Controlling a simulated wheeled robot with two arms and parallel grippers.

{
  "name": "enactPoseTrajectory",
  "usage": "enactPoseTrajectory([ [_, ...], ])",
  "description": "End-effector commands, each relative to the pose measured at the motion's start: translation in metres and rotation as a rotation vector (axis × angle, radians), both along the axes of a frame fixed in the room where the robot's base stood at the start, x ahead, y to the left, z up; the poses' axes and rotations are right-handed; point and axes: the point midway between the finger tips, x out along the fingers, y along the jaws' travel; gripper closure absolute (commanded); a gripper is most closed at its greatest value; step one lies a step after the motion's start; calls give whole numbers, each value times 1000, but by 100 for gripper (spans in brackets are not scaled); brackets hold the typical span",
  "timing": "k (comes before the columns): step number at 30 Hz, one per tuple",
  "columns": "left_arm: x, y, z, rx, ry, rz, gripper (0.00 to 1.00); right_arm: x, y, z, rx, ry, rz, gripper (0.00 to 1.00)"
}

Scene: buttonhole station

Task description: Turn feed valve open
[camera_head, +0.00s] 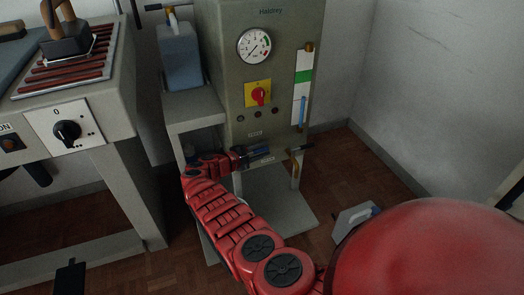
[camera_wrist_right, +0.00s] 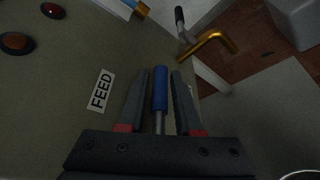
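The feed valve's lever with a blue grip (camera_wrist_right: 160,88) sticks out from the front of the grey-green steam unit (camera_head: 225,60), beside a white FEED label (camera_wrist_right: 101,91). In the head view the blue grip is small and partly covered by my right gripper (camera_head: 252,153). In the right wrist view my right gripper (camera_wrist_right: 160,103) has one finger on each side of the blue grip. Narrow gaps show between the fingers and the grip, so it is open around the lever. My left gripper does not show.
A brass tap with a black handle (camera_wrist_right: 215,42) is close to the right of the lever. Above are a gauge (camera_head: 254,46), a red knob on a yellow plate (camera_head: 258,94) and a sight glass (camera_head: 303,85). An ironing table (camera_head: 125,110) stands left.

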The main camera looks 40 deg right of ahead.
Motion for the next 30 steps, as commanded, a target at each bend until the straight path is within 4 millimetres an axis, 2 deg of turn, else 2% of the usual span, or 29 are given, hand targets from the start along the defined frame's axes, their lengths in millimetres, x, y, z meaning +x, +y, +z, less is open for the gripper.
enactPoseTrajectory([
  [1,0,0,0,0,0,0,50,0,0,0,0,0,0,74],
  [5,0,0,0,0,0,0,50,0,0,0,0,0,0,97],
  [6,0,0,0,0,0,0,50,0,0,0,0,0,0,100],
  [30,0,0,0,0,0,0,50,-1,0,-1,0,1,-1,100],
])
